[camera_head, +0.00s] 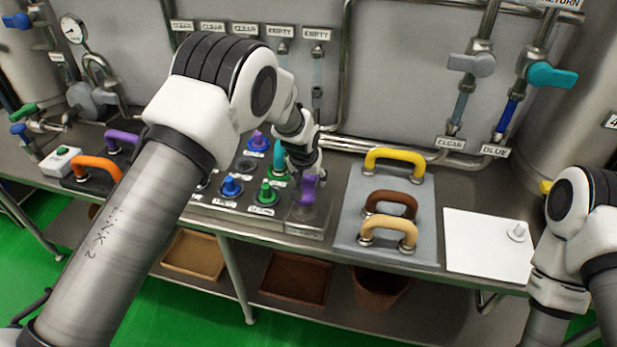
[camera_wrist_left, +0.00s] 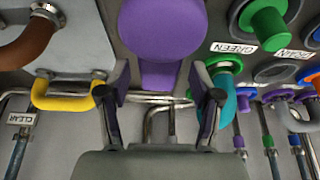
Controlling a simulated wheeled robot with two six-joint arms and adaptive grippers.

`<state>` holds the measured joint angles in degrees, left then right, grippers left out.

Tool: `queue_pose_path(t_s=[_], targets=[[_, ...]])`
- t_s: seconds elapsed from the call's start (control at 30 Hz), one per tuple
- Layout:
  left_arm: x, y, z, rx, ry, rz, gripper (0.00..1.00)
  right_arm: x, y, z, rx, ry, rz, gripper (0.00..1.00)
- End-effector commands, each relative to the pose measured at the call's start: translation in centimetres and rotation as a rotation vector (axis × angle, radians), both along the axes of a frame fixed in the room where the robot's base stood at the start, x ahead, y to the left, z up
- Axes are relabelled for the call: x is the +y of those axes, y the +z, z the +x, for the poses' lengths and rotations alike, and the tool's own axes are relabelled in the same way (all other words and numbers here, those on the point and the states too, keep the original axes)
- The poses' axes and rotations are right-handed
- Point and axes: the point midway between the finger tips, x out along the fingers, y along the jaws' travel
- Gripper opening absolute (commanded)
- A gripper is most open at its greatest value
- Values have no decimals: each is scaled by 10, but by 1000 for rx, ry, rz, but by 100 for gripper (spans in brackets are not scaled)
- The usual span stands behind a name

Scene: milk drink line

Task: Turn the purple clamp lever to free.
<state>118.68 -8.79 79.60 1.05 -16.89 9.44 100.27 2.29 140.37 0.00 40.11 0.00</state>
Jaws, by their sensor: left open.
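The purple clamp lever (camera_head: 309,188) stands on a grey metal block at the right end of the button panel. It shows large in the left wrist view (camera_wrist_left: 162,32), with a rounded purple top and a narrower purple part below. My left gripper (camera_head: 304,165) is right above and at the lever, fingers pointing down. In the left wrist view my left gripper (camera_wrist_left: 160,88) is open, one finger on each side of the narrower purple part, with gaps visible. The fingers partly hide the lever in the head view. My right gripper is out of view; only my right arm links show.
Green (camera_head: 266,192) and blue (camera_head: 230,187) knobs stand close left of the lever. A grey plate with yellow (camera_head: 394,158), brown and tan handles lies to the right, beside a white board (camera_head: 487,249). A teal knob (camera_wrist_left: 228,95) is close to one finger. Pipes run behind.

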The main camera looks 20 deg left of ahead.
Motion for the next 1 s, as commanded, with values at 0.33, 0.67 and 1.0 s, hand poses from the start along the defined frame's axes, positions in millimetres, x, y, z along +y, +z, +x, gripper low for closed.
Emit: queue_pose_path(t_s=[0.33, 0.67, 1.0], targets=[[-1, 52, -19, -3, 0, 1, 65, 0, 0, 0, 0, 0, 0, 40], [-1, 108, -43, 2, 1, 0, 65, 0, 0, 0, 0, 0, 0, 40], [-1, 110, -44, 3, 1, 0, 65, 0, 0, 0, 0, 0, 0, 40]])
